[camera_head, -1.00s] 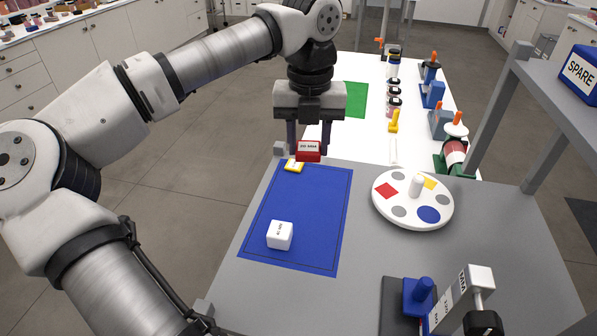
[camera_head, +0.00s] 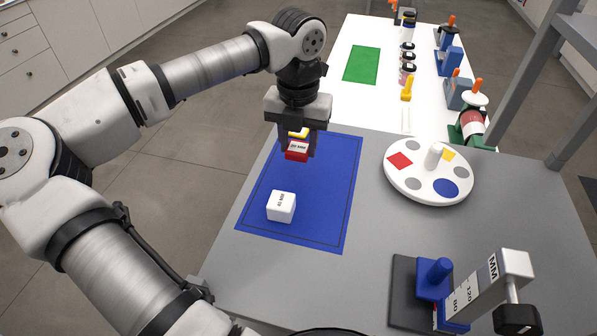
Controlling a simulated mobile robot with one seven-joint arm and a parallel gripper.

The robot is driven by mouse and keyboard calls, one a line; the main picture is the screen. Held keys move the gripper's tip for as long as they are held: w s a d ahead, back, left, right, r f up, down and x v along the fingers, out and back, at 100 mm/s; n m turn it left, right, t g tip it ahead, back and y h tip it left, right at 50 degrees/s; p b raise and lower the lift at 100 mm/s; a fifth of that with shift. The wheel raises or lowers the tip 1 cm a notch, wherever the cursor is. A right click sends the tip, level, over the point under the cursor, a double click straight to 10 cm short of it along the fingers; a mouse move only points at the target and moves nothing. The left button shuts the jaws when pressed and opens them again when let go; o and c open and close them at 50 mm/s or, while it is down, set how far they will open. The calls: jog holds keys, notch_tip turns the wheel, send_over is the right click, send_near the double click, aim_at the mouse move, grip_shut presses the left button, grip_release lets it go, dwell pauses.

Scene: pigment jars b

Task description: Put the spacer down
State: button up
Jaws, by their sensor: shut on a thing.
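My gripper (camera_head: 297,148) is shut on a red spacer block (camera_head: 296,155) with a white label on its upper part. It holds the block upright over the far part of the blue mat (camera_head: 338,180). Whether the block touches the mat cannot be told. A yellow block (camera_head: 299,133) shows just behind the red one, partly hidden by my gripper. A white cube (camera_head: 281,206) with a printed label sits on the near part of the mat.
A white round turntable (camera_head: 425,193) with coloured patches stands right of the mat. A measuring stand (camera_head: 475,290) is at the near right. A green mat (camera_head: 361,64) and several jars (camera_head: 407,55) are on the white table behind. A grey shelf frame rises at right.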

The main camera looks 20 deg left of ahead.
aim_at(298, 174)
jog(key=shift+f+b, duration=1.15)
jog(key=shift+f, duration=1.55)
jog(key=shift+f, duration=0.15)
jog(key=o, duration=1.1)
notch_tip(298, 174, up, 12)
jog(key=shift+r+b, duration=0.15)
jog(key=shift+b, duration=0.7)
